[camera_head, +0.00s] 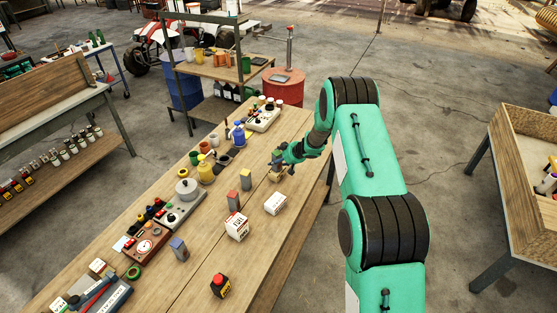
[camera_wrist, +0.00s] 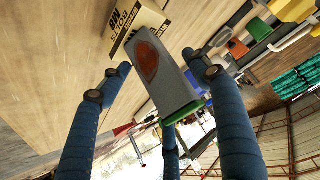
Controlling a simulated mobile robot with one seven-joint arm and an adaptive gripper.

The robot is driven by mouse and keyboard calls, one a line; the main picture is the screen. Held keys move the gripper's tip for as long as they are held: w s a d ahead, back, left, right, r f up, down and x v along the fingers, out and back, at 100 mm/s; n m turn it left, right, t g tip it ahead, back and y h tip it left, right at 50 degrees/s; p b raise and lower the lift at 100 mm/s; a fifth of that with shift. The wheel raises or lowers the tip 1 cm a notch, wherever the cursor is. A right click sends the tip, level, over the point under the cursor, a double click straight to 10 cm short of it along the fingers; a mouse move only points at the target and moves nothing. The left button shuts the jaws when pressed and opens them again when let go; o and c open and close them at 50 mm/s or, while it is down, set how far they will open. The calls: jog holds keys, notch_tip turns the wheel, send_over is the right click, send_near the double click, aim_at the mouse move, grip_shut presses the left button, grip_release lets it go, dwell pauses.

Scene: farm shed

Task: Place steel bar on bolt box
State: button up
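The steel bar (camera_wrist: 162,78) is a grey block with a reddish-brown oval mark and a green end, seen in the wrist view. The bolt box (camera_wrist: 138,28), yellowish with black lettering, lies just beyond the bar's far end, and the two overlap in the picture. The bar appears to stand on the box, though the contact is hidden. My gripper (camera_wrist: 160,75) has its blue fingers spread around the bar, with visible gaps at the left and right fingertips. In the head view my gripper (camera_head: 279,159) is right over the bolt box (camera_head: 276,176); the bar is hard to make out there.
On the wooden workbench (camera_head: 205,290), two white boxes (camera_head: 237,226) (camera_head: 275,203) and small upright blocks (camera_head: 233,200) (camera_head: 246,179) stand near my gripper. The bench's front right is clear.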

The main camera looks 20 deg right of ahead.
jog(key=shift+r, duration=0.1)
jog(key=shift+s+d+r, duration=0.25)
jog(key=shift+s+r, duration=0.15)
jog(key=shift+r, duration=0.15)
jog(key=v, duration=1)
jog(key=shift+s+r+p, duration=0.25)
jog(key=shift+s+p, duration=0.05)
jog(key=shift+p, duration=0.05)
jog(key=shift+d, duration=0.1)
